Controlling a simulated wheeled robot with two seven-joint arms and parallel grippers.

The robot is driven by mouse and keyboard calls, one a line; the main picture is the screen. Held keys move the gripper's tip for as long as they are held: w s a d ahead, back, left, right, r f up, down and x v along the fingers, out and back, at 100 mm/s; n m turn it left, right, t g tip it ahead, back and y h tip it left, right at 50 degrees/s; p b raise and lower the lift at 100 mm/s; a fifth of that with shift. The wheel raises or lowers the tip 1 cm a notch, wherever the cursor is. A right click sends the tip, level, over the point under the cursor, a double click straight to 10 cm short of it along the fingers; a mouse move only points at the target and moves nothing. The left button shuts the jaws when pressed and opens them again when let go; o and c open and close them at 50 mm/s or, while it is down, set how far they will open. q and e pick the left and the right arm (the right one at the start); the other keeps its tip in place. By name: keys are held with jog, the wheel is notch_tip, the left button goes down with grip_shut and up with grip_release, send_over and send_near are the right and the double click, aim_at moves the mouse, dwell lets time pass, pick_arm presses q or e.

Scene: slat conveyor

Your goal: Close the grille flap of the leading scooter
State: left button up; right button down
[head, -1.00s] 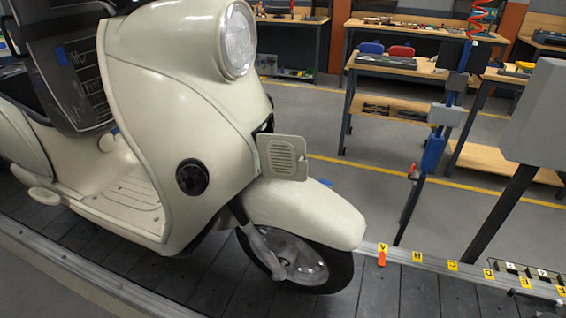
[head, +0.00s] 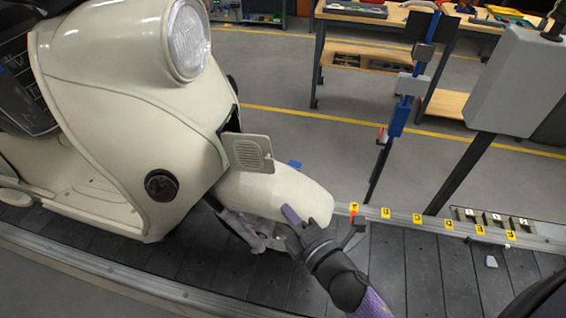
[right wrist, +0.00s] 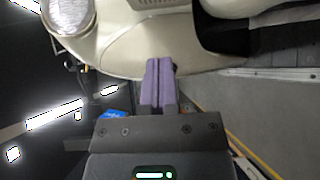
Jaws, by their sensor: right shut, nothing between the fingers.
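The cream scooter (head: 120,90) stands on the slat conveyor. Its grille flap (head: 248,153), a small slotted panel, sticks out open from the front of the body beside a dark opening (head: 229,127), above the front fender (head: 275,195). My right gripper (head: 288,213) is in front of the fender, below and to the right of the flap and apart from it. Its purple fingers (right wrist: 160,82) are together and empty in the right wrist view, with cream bodywork (right wrist: 130,42) beyond them. My left gripper is not in view.
A metal rail with yellow lettered tags (head: 417,219) runs along the conveyor's far edge. Beyond it stand a blue and grey post (head: 398,120) and a grey box on a dark stand (head: 520,80). A workbench (head: 385,20) is farther back.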

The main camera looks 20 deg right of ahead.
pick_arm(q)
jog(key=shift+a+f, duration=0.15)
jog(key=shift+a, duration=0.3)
pick_arm(e)
jog(key=d+x, duration=0.2)
jog(key=x, duration=0.9)
jog(key=shift+w+d, duration=0.3)
jog(key=shift+w, duration=0.1)
